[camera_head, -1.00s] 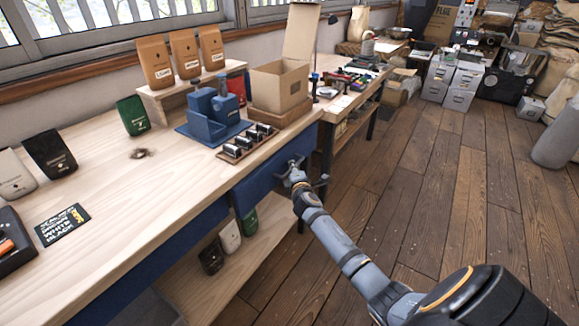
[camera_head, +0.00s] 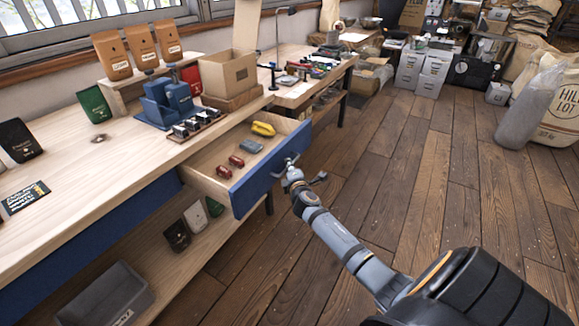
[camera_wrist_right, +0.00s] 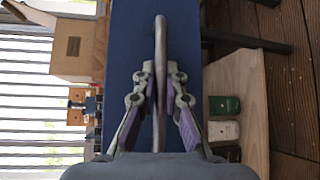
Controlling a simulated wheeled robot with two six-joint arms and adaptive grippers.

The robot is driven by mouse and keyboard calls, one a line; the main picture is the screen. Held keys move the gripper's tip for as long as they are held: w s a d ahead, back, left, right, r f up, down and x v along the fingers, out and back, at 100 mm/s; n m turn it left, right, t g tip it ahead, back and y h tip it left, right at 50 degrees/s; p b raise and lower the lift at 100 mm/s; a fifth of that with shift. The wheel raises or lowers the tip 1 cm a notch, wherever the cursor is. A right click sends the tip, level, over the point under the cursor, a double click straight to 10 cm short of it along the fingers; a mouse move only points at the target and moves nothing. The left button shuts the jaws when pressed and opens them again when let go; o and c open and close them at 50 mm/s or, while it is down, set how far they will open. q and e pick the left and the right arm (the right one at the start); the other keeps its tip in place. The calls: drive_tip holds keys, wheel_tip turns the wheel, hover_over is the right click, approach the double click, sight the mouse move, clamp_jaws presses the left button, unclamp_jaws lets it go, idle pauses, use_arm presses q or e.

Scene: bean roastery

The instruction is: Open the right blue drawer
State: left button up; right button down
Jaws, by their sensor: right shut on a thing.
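The right blue drawer (camera_head: 268,172) is pulled out from under the wooden workbench, and its inside is in view. In it lie a yellow item (camera_head: 263,129), a blue-grey item (camera_head: 251,146) and two small red items (camera_head: 230,165). My right gripper (camera_head: 290,172) is at the drawer's front and shut on its handle. In the right wrist view the metal handle bar (camera_wrist_right: 160,60) runs between the two fingers (camera_wrist_right: 160,95), in front of the blue drawer face (camera_wrist_right: 130,50). My left gripper is not in view.
The workbench (camera_head: 60,200) holds coffee bags, a blue stand (camera_head: 165,103) and a cardboard box (camera_head: 228,72). A lower shelf (camera_head: 190,262) carries bags and a grey bin (camera_head: 105,295). The wooden floor (camera_head: 420,170) right of the drawer is clear.

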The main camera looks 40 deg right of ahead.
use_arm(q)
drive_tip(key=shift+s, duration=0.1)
use_arm(e)
drive_tip(key=shift+s+d, duration=0.15)
drive_tip(key=shift+s, duration=0.2)
drive_tip(key=c, duration=1.4)
unclamp_jaws()
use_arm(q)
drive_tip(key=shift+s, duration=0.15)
use_arm(e)
drive_tip(key=v, duration=1.2)
drive_tip(key=shift+f, duration=0.1)
